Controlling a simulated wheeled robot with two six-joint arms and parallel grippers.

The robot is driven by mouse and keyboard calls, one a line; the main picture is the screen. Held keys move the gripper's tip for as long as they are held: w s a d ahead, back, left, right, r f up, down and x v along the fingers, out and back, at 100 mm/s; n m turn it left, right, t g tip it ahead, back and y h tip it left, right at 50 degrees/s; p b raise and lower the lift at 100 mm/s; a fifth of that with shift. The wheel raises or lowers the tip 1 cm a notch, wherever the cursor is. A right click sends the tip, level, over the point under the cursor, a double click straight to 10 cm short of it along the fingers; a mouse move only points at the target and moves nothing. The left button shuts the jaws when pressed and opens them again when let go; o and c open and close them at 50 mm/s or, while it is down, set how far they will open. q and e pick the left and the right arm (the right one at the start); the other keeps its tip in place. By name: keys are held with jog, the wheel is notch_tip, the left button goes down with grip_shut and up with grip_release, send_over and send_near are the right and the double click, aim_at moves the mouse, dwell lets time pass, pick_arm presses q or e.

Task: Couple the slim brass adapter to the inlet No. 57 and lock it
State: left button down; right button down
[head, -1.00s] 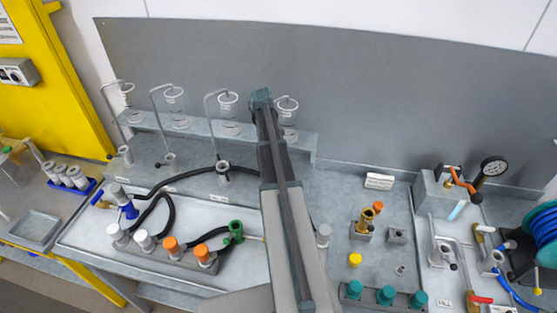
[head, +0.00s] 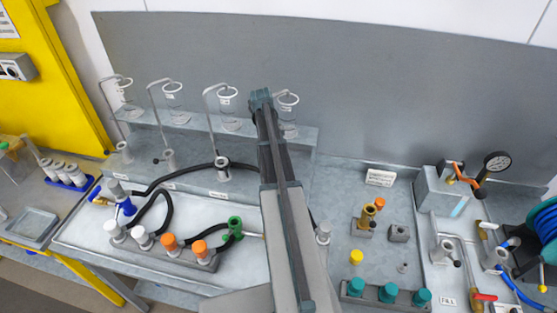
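One of my arms crosses the middle and hides part of the bench. No gripper fingers show in the head view.
Glass cups on bent tubes, such as one (head: 174,97), stand at the back. A rack (head: 200,261) with white and orange caps is front left, teal knobs (head: 388,293) front right.

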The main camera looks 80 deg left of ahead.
pick_arm(q)
jog(key=shift+f+b, duration=0.4)
jog(key=shift+f, duration=0.1)
dwell(0.8)
jog(key=shift+c, duration=0.6)
grip_release()
jog(key=shift+r, duration=0.1)
notch_tip(320, 180, up, 17)
jog(key=p, duration=1.7)
